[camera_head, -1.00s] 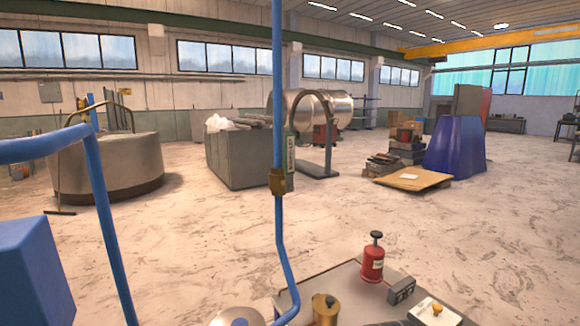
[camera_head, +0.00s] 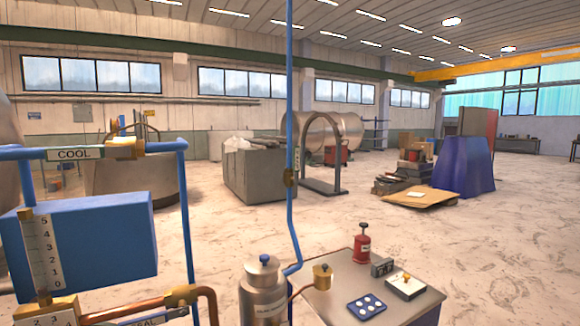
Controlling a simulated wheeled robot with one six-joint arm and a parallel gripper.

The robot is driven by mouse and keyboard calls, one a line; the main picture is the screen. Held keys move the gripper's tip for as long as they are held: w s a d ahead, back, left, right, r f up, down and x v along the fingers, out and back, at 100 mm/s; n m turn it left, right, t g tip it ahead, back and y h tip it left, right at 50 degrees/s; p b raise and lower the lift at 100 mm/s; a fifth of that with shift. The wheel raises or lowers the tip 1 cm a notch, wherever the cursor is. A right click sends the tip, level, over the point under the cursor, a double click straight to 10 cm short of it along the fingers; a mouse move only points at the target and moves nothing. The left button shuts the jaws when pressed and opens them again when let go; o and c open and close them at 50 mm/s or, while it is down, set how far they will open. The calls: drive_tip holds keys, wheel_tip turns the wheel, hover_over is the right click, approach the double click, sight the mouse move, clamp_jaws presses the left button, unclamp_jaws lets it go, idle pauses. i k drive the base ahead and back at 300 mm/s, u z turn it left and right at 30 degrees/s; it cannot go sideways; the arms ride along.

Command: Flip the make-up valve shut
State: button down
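I cannot tell for sure which fitting is the make-up valve. At the left, another brass fitting (camera_head: 124,148) sits on a horizontal blue pipe beside a label reading COOL (camera_head: 74,154). A blue tank (camera_head: 95,240) below it has a white gauge strip (camera_head: 41,250) marked 0 to 5. Lever positions are not clear. My gripper is not in view.
A bench (camera_head: 330,295) at the lower middle holds a red-topped device (camera_head: 362,243), a brass pot (camera_head: 322,277) and a blue dotted plate (camera_head: 366,305). A grey flask (camera_head: 263,292) stands beside it. Copper piping (camera_head: 205,305) runs at lower left. Open floor (camera_head: 450,235) lies beyond.

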sight(296, 150)
drive_tip(key=k, duration=0.6)
drive_tip(key=z, duration=0.45)
drive_tip(key=i, duration=1.7)
drive_tip(key=u, duration=1.7)
